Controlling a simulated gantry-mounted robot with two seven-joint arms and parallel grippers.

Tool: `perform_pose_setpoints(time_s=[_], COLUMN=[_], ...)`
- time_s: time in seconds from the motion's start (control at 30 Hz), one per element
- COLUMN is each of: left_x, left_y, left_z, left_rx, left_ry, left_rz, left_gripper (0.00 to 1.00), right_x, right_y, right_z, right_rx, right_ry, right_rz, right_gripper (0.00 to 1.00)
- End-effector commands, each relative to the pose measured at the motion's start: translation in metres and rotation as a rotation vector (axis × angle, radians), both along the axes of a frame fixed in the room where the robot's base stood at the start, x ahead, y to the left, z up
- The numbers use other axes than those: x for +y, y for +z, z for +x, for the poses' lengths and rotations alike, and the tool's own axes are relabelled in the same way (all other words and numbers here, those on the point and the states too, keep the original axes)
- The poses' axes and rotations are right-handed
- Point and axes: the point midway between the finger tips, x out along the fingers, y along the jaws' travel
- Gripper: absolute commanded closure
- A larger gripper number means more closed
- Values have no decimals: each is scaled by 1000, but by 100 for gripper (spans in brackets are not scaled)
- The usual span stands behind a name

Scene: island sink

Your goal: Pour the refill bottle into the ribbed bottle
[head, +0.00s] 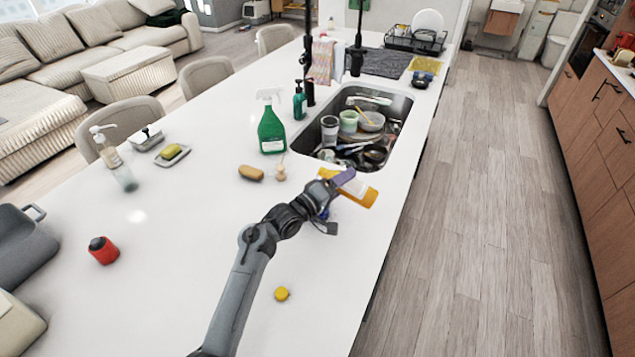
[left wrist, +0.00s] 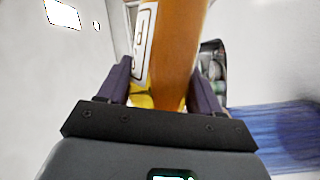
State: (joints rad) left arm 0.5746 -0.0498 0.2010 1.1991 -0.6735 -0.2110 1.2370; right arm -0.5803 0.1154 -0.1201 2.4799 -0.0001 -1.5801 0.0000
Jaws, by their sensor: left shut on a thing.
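My left gripper (head: 335,198) is shut on an orange bottle with a white label (head: 357,191), which I take as the refill bottle. It is tilted, held above the counter near the sink's front edge. In the left wrist view the bottle (left wrist: 172,55) sits between the two purple fingers (left wrist: 160,85). A blue, finely streaked surface (left wrist: 275,135) lies at the right of that view; it may be the ribbed bottle. In the head view only a blue bit (head: 325,213) shows behind the gripper, the rest hidden. My right gripper is not in view.
The sink (head: 385,105) holds bowls and cups. A green spray bottle (head: 271,130), a brown sponge-like piece (head: 251,173) and a small wooden brush (head: 281,172) stand or lie left of it. A yellow cap (head: 281,294), a red container (head: 103,250) and a pump bottle (head: 105,150) are on the counter.

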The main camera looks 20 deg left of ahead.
Motion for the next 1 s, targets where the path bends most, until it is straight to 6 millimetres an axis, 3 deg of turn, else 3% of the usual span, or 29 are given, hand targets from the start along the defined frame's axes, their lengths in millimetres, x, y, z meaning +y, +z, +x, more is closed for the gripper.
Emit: perform_pose_setpoints(time_s=[1.0], left_x=[0], left_y=[5], left_z=[0], left_rx=[6], left_ry=[0], left_rz=[-62], left_gripper=[71], right_x=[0], right_y=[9], right_z=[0], right_rx=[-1], right_ry=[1], right_rz=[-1], right_gripper=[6])
